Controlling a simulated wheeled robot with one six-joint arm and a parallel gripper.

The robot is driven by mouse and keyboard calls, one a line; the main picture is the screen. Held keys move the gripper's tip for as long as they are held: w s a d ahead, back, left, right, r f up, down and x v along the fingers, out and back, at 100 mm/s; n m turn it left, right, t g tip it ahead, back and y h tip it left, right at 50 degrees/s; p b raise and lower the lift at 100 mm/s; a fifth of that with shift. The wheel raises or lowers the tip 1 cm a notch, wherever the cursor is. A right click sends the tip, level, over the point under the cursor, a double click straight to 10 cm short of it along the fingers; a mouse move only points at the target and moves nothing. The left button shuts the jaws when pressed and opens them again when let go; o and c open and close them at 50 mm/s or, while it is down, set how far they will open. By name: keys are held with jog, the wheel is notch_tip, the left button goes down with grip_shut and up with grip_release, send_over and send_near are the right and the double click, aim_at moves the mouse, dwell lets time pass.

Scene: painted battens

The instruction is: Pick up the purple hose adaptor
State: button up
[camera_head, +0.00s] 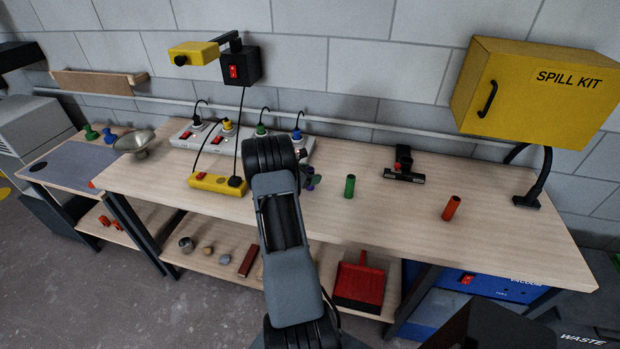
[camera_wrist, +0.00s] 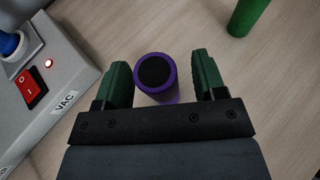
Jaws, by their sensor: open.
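The purple hose adaptor (camera_wrist: 168,92) stands upright on the bench in the wrist view, its round dark opening facing the camera. My gripper (camera_wrist: 163,80) is open, with one green-padded finger on each side of the adaptor and a gap on both sides. In the head view the purple adaptor (camera_head: 311,182) shows only partly, just right of my arm, which hides much of that spot.
A grey power strip (camera_wrist: 55,85) with a red switch lies close on the left. A black tool (camera_head: 404,172) lies behind. The bench between the cylinders is clear.

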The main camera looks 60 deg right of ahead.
jog(key=shift+c, duration=0.3)
jog(key=c, duration=0.9)
jog(key=shift+c, duration=0.2)
jog(key=shift+r, duration=0.1)
jog(key=shift+r+b, duration=0.5)
jog(key=shift+b, duration=0.05)
jog(key=s+a+r+b, duration=0.5)
jog(key=s+a+r, duration=0.4)
jog(key=a+r, duration=0.1)
jog(key=shift+a+r, duration=0.3)
jog(key=shift+r, duration=0.6)
